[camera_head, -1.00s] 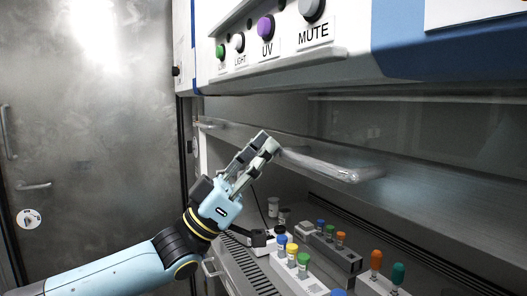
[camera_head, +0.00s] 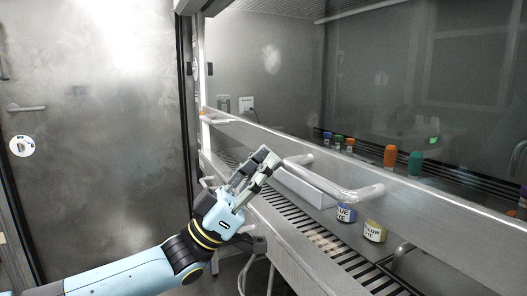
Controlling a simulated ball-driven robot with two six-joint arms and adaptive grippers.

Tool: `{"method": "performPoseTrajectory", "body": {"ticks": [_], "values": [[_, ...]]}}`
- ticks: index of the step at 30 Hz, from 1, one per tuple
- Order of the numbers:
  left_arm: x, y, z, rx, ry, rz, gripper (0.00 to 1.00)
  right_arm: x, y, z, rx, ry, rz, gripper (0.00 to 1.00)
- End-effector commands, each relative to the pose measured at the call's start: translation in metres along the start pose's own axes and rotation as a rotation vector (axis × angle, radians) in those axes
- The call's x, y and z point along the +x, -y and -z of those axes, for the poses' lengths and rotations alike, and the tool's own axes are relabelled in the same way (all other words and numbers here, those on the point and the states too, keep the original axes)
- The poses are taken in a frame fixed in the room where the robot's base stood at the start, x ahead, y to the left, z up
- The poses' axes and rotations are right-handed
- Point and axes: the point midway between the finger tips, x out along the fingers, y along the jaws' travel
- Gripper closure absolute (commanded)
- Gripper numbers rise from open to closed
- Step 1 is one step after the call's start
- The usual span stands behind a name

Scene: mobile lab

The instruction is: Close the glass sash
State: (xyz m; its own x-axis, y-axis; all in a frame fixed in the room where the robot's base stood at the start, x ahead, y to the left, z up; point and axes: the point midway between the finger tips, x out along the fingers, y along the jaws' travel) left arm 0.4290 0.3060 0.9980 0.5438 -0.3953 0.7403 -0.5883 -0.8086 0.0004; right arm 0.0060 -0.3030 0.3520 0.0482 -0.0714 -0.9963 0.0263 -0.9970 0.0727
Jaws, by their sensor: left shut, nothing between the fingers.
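The glass sash (camera_head: 390,65) is a large clear pane with a grey metal lower rail (camera_head: 440,198). A pale bar handle (camera_head: 335,180) sticks out from the rail. The rail hangs low across the cabinet opening, with a gap below it where bottles show. My left gripper (camera_head: 268,158) is shut and empty, its fingertips at the left end of the handle. I cannot tell whether they touch it. My right gripper is not in view.
A blue dye bottle (camera_head: 346,213) and a yellow dye bottle (camera_head: 375,231) show below the rail. Orange (camera_head: 390,155) and teal (camera_head: 415,163) caps show through the glass. A slotted grille (camera_head: 300,238) runs along the front. A metal door (camera_head: 90,120) stands at left.

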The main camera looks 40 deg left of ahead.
Motion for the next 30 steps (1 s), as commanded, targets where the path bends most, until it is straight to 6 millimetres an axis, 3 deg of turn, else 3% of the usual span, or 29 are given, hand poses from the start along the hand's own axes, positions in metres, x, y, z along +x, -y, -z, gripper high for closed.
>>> {"method": "performPoseTrajectory", "body": {"ticks": [1,9,15,30], "values": [[-0.024,0.001,-0.025,-0.001,0.018,0.008,1.0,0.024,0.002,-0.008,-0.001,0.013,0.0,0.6],[-0.071,0.001,-0.067,0.0,0.014,0.006,1.0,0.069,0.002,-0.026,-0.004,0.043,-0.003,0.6],[-0.088,0.001,-0.083,0.001,0.01,0.003,1.0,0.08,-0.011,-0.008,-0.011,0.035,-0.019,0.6],[-0.093,0.0,-0.087,0.002,0.006,0.001,1.0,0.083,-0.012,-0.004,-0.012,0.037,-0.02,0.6]]}}
